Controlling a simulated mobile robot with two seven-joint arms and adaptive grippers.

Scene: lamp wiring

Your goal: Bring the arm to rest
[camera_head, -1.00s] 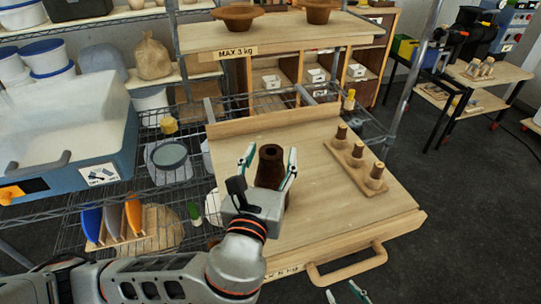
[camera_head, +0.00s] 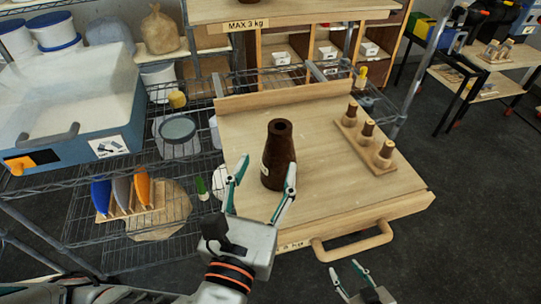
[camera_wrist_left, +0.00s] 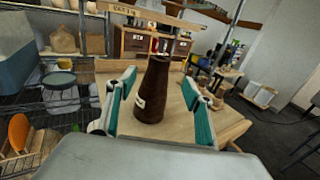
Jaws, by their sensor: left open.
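My left gripper (camera_head: 260,190) is open, with its fingers spread just in front of a dark brown tapered lamp body (camera_head: 279,153). The lamp body stands upright on a light wooden board (camera_head: 325,205) and has a hole in its top. In the left wrist view the lamp body (camera_wrist_left: 153,90) shows between and beyond the two teal-padded fingers (camera_wrist_left: 160,105), with a small pale label on its side. My right gripper (camera_head: 350,272) is at the bottom edge of the head view, below the board's handle, with its fingers apart and nothing between them.
A wooden handle (camera_head: 353,243) juts from the front edge.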

